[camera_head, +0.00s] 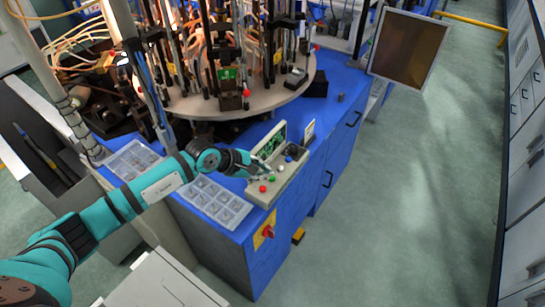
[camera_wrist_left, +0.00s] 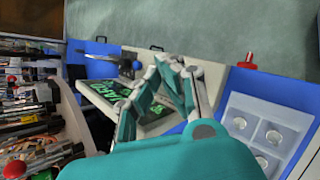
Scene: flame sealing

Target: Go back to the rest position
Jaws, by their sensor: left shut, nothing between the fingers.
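My left arm reaches in from the left in the head view. My left gripper (camera_head: 262,170) is shut and empty, at the near left part of a pale control box (camera_head: 289,174) with a green display and coloured buttons. I cannot tell whether the fingertips touch the box. In the left wrist view the gripper (camera_wrist_left: 166,68) shows in front of the same control box (camera_wrist_left: 103,91) and hides part of it. My right gripper is not in view.
The control box stands on a blue bench (camera_head: 335,125) with clear trays (camera_head: 215,200) and a round turntable (camera_head: 265,100) with upright tooling behind. A red knob (camera_head: 268,231) is on the bench front. A framed screen (camera_head: 405,47) stands at upper right. Open floor (camera_head: 420,190) lies right.

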